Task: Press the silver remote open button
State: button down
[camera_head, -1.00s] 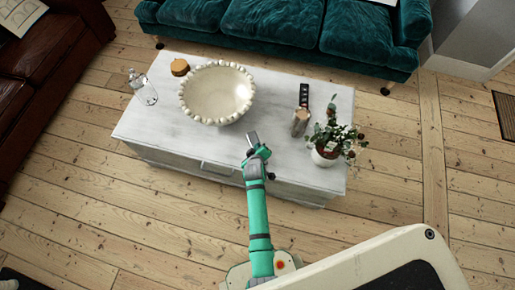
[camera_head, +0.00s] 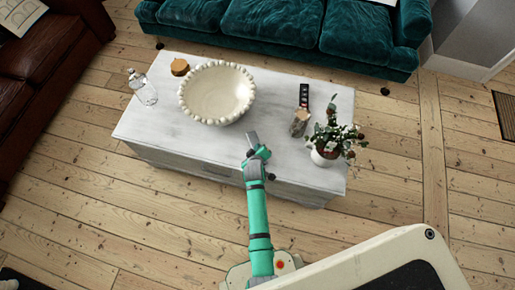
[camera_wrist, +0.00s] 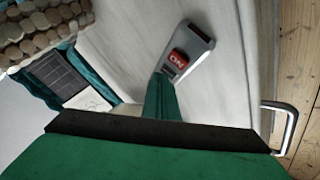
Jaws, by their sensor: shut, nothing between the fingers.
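A silver remote (camera_wrist: 195,50) lies on the white table in the wrist view, with a red labelled button (camera_wrist: 178,58) and a smaller grey button beside it. In the head view the remote (camera_head: 252,137) is a small grey shape near the table's front edge. My gripper (camera_head: 259,153) is shut and empty, its tip at the remote's near end. In the wrist view my green gripper (camera_wrist: 161,98) covers that near end. I cannot tell whether the tip touches a button.
The white table (camera_head: 160,120) carries a beaded bowl (camera_head: 217,92), glass bottle (camera_head: 143,88), round wooden item (camera_head: 180,67), black strip-like item (camera_head: 304,95), small tan object (camera_head: 300,122) and potted plant (camera_head: 325,156). A teal sofa (camera_head: 275,25) stands behind. A drawer handle (camera_wrist: 290,125) sticks out in front.

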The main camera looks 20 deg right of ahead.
jog(key=shift+r, duration=0.9)
notch_tip(320, 180, up, 5)
jog(key=shift+f, duration=0.1)
dwell(0.4)
dwell(2.9)
